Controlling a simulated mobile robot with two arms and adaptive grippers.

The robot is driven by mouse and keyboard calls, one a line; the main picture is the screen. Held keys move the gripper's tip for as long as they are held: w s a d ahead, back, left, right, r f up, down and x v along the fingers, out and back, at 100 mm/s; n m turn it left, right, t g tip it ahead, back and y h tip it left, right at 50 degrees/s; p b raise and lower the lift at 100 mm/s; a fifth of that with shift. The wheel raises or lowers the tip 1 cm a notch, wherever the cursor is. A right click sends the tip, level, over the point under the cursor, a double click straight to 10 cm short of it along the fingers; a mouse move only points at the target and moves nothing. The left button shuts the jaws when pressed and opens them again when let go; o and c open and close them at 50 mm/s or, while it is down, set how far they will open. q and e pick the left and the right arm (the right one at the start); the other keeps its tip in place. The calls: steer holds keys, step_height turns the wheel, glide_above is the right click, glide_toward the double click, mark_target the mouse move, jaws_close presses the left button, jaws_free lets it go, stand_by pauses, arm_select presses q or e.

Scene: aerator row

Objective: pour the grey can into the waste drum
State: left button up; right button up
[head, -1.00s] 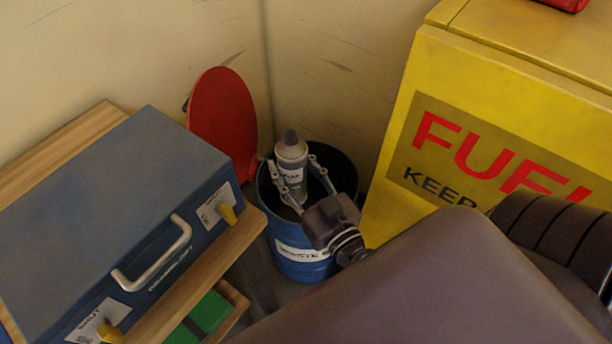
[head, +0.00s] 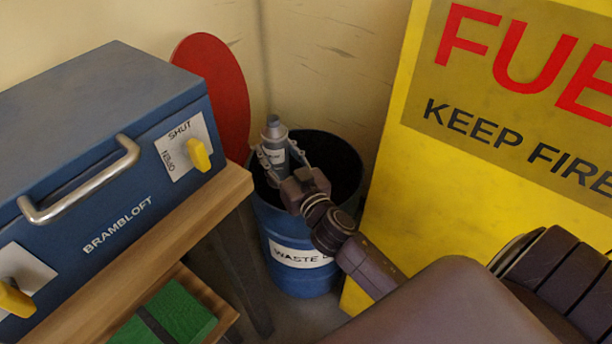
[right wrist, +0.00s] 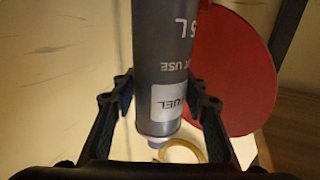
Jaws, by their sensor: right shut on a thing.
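The grey can (head: 273,141) is held between the fingers of my right gripper (head: 279,158), over the mouth of the blue waste drum (head: 300,277). In the head view its narrow end points up and it looks close to upright. In the right wrist view the can (right wrist: 172,50) shows a white fuel label and stands between the two dark fingers of the gripper (right wrist: 160,97). The drum is open with a dark inside; its contents cannot be made out. My left gripper is out of view.
A red disc (head: 218,90) stands behind the drum on the left. A blue case (head: 100,130) with yellow latches sits on a wooden bench (head: 200,215), a green box (head: 170,312) below. A yellow fuel cabinet (head: 395,215) stands close on the right. Walls close the corner behind.

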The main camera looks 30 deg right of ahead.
steer(key=shift+w+d+f+b, duration=0.15)
steer(key=shift+w+f+b, duration=0.5)
steer(key=shift+f, duration=0.1)
steer(key=shift+w+f, duration=0.1)
steer(key=shift+w, duration=0.15)
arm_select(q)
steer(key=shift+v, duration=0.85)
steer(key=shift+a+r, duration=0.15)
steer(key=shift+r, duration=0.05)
arm_select(e)
steer(key=shift+m, duration=0.5)
